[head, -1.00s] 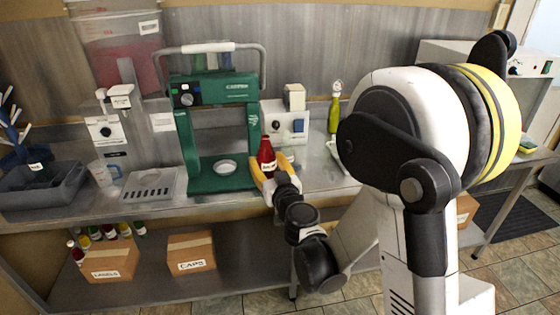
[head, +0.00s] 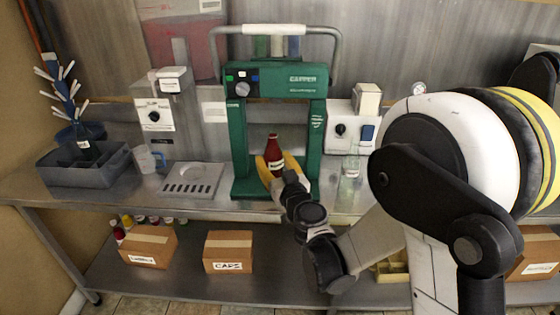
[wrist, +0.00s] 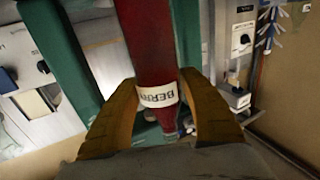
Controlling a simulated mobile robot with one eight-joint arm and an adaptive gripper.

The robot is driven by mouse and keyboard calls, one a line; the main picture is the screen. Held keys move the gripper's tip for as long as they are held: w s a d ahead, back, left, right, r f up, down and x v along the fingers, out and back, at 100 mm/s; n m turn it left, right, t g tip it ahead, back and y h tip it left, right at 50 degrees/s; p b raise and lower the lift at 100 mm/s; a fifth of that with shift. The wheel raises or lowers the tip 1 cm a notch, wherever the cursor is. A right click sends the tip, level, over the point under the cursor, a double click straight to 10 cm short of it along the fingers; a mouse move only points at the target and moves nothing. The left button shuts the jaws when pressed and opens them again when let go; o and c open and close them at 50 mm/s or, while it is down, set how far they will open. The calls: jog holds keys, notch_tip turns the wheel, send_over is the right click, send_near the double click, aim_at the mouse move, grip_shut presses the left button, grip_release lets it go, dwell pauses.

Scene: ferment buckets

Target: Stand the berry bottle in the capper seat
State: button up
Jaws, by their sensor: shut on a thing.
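The berry bottle (head: 273,147) is dark red with a white label. My gripper (head: 277,168) has yellow fingers and is shut on it. It holds the bottle nearly upright, slightly tilted in the picture, in front of the opening between the posts of the green capper (head: 238,140). The capper seat is hidden behind the bottle and gripper in the head view. In the wrist view the bottle (wrist: 148,45) stands between both fingers of my gripper (wrist: 158,85), its label reading BERRY upside down. I cannot tell whether the bottle touches the capper base.
A slotted drip tray (head: 192,181) and a grey bin (head: 85,172) lie left of the capper. A clear bottle (head: 352,163) and a white machine with a knob (head: 340,130) stand to its right. Boxes (head: 228,252) sit on the lower shelf.

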jog(key=w, duration=1.2)
jog(key=shift+w+d+f, duration=0.2)
jog(key=shift+d+f, duration=0.1)
jog(key=shift+f, duration=0.05)
jog(key=shift+f+b, duration=1.15)
jog(key=shift+b, duration=0.15)
dwell(1.9)
jog(key=o, duration=1.5)
jog(key=shift+c, duration=0.2)
jog(key=shift+s, duration=0.1)
jog(key=v, duration=1.2)
